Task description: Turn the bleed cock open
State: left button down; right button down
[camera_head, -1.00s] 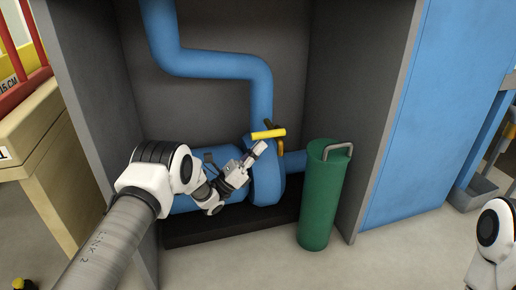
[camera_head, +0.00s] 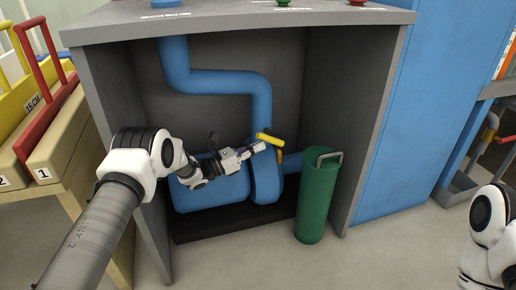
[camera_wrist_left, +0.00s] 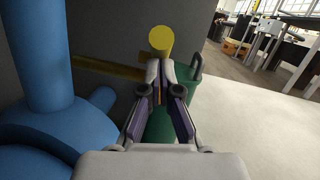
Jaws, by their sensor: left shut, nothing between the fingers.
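The bleed cock's yellow handle (camera_head: 270,138) sits at the blue pipework inside the grey cabinet, slanting down to the right. In the left wrist view its round yellow end (camera_wrist_left: 161,40) shows just beyond my fingertips. My left gripper (camera_head: 260,147) is shut and empty, its tip close beside the handle; I cannot tell whether they touch. It also shows in the left wrist view (camera_wrist_left: 161,74), with an orange-brown bar (camera_wrist_left: 110,68) behind it. My right gripper is out of view.
A green cylinder (camera_head: 316,205) with a grey handle stands right of the blue pump body (camera_head: 208,190). The cabinet's side walls (camera_head: 118,150) flank the space. Floor in front is clear.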

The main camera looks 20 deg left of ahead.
aim_at(262, 135)
pick_arm(q)
jog(key=r+g+y+p, duration=0.1)
jog(key=p, duration=0.2)
jog(key=d+r+g+y+p, duration=0.1)
jog(key=r+y+p, duration=0.1)
jog(key=p, duration=0.2)
jog(key=r+m+g+y+p, duration=0.1)
jog(key=r+g+p, duration=0.1)
jog(key=p, duration=0.1)
jog(key=shift+w+d+y+p, duration=0.15)
jog(key=shift+w+y+p, duration=0.25)
jog(key=shift+w+d+r+g+y+p, duration=0.2)
jog(key=shift+d+g+y+p, duration=0.1)
jog(key=shift+g+y+p, duration=0.35)
jog(key=shift+w+d+r, duration=0.3)
jog(key=shift+w+d, duration=0.15)
jog(key=shift+d, duration=0.1)
